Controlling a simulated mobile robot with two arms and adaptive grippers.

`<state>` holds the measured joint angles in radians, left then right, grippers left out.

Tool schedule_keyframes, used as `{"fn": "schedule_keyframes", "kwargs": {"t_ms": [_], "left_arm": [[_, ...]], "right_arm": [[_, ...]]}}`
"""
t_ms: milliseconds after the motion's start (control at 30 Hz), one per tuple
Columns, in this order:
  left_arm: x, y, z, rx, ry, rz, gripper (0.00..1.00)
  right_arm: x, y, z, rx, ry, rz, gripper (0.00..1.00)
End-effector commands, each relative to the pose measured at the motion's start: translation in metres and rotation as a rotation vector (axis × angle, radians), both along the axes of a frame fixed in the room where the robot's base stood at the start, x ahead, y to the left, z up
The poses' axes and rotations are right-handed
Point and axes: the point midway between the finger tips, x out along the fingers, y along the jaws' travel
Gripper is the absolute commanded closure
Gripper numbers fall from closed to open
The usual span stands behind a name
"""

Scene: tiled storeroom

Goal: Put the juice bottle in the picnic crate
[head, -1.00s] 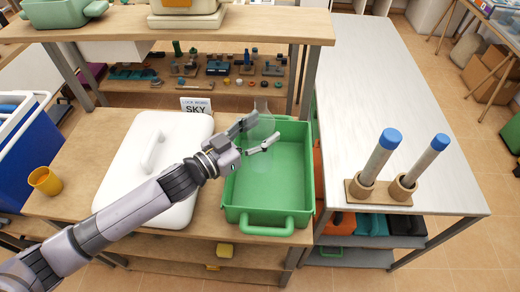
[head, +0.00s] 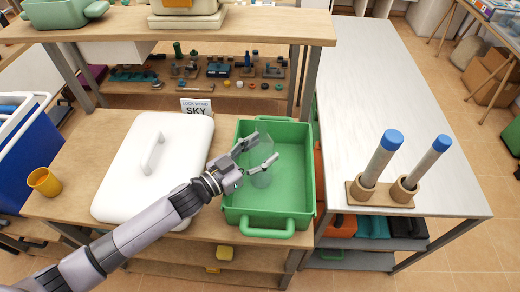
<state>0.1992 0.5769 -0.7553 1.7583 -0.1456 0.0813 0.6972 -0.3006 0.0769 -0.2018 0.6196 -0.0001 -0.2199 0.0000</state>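The green picnic crate (head: 308,195) stands open at the right end of the wooden bench, with a handle at its near end. My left gripper (head: 256,153) is over the crate, towards its left side. The rest of the crate looks empty. My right gripper is not in view.
A white lid with a handle (head: 180,135) lies left of the crate. A "LOCK WORD SKY" card (head: 196,107) stands behind it. A yellow cup (head: 45,182) is at far left. Two blue-capped tubes (head: 380,160) stand in holders on the white table at right.

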Motion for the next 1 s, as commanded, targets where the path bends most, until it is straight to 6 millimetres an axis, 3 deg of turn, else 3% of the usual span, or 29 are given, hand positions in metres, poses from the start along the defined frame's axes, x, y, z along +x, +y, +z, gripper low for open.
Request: {"fn": "schedule_keyframes", "kwargs": {"t_ms": [300, 667, 1000], "left_arm": [[0.000, 0.000, 0.000, 0.000, 0.000, 0.000, 0.26], [0.000, 0.000, 0.007, 0.001, -0.001, 0.000, 0.26], [-0.040, 0.040, 0.001, 0.002, 0.004, 0.000, 0.26]], "right_arm": [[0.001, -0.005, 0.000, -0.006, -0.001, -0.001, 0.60], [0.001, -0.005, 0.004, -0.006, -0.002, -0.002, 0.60], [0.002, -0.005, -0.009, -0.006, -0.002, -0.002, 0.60]]}}
